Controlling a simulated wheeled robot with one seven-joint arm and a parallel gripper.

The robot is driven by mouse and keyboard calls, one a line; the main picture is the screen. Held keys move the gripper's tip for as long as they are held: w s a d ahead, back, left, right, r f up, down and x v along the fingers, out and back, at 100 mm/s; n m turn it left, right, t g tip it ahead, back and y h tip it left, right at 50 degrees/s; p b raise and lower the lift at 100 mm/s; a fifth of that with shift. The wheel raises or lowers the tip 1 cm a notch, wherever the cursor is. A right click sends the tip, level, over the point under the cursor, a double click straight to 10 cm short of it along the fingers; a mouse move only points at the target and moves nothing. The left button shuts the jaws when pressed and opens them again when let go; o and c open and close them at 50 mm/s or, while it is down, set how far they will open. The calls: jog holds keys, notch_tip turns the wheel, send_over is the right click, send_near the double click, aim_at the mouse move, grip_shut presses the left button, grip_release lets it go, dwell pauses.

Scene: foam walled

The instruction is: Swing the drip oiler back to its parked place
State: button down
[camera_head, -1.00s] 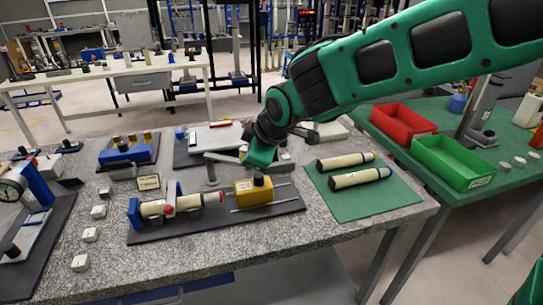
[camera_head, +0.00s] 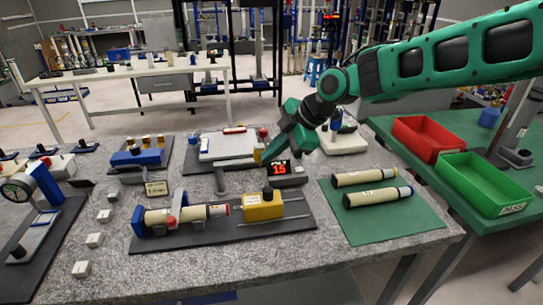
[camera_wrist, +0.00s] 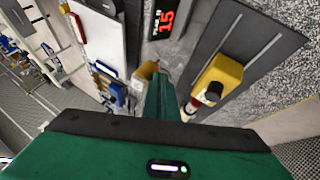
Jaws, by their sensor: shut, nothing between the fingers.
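The drip oiler looks like a grey arm on a short post (camera_head: 221,181) behind the long dark fixture plate, with an amber part (camera_head: 257,157) at its far right end. The amber part also shows in the wrist view (camera_wrist: 147,70), just beyond the fingertips. My gripper (camera_head: 268,155) is shut and empty, pointing down and left beside the amber part. I cannot tell whether they touch. In the wrist view my closed green fingers (camera_wrist: 160,97) reach up the middle of the picture. The parked place is not clearly marked in these views.
In front, a fixture holds a cream cylinder (camera_head: 190,214) and a yellow block (camera_head: 262,207). A display reading 15 (camera_head: 285,172) stands just right of my fingertips. A light flat plate (camera_head: 228,147) lies behind. Two cylinders rest on a green mat (camera_head: 385,222) at right.

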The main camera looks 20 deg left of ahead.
jog(key=shift+w, duration=0.3)
dwell(0.4)
jog(key=s+d+r, duration=0.4)
jog(key=d+r, duration=0.4)
jog(key=shift+d, duration=0.35)
